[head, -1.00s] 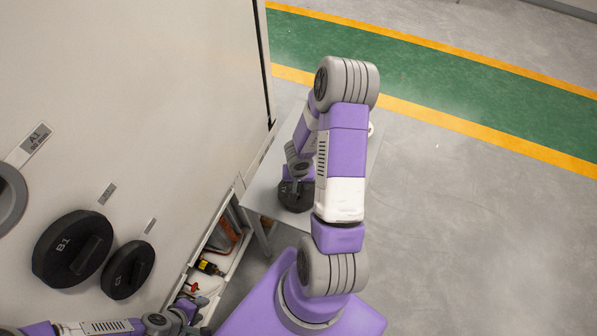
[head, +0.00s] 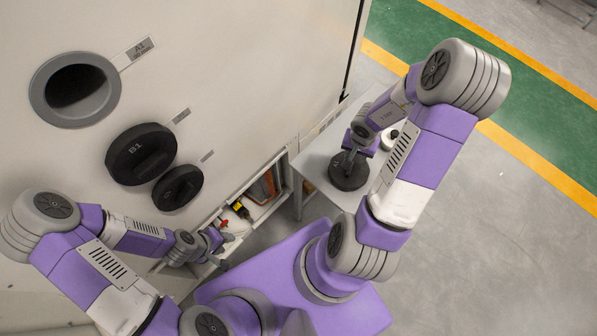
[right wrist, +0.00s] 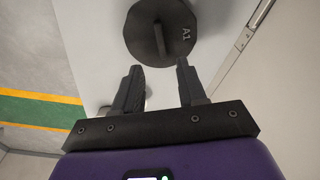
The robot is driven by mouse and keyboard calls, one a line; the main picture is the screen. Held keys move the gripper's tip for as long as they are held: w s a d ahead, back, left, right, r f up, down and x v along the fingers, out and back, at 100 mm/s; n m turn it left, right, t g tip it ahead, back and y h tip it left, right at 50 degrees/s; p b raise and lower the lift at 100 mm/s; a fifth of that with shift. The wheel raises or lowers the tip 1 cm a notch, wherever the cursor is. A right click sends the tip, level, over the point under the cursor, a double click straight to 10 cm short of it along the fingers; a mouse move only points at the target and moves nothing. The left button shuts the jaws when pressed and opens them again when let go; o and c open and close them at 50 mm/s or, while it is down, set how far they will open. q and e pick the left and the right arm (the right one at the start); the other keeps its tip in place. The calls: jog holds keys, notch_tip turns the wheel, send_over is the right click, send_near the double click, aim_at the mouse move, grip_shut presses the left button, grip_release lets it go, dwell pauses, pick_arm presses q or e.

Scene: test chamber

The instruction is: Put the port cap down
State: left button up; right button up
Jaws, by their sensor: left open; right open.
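The black round port cap marked A1 (head: 347,178) lies flat on a light grey side table (head: 318,178). In the right wrist view, the cap (right wrist: 178,18) sits just beyond the fingertips, its bar handle facing up and in line with the gap between them. My right gripper (right wrist: 160,66) is open and empty, close to the cap and apart from its handle. In the head view, my right gripper (head: 354,153) is over the cap, partly hidden by my wrist. My left gripper (head: 220,240) is open, small in the view, near the cabinet's lower shelf.
The wall panel has an open round port under label A1 (head: 75,90). Closed black caps B1 (head: 140,152) and a smaller one (head: 178,188) are below it. A low shelf (head: 262,207) holds tools. A white round item (head: 389,140) stands on the table.

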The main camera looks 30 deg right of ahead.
jog(key=a+f+n+y, duration=0.2)
jog(key=a+f, duration=0.3)
jog(key=a, duration=0.9)
jog(key=s+a+f+n+y, duration=0.1)
jog(key=a+f+n+y, duration=0.2)
jog(key=a, duration=1.1)
notch_tip(320, 180, down, 3)
jog(key=n, duration=0.2)
jog(key=shift+a+r+n, duration=0.15)
jog(key=shift+a+n, duration=0.05)
jog(key=shift+n, duration=0.1)
notch_tip(320, 180, down, 20)
jog(key=b, duration=1.9)
jog(key=shift+r+b, duration=0.15)
jog(key=shift+b, duration=0.15)
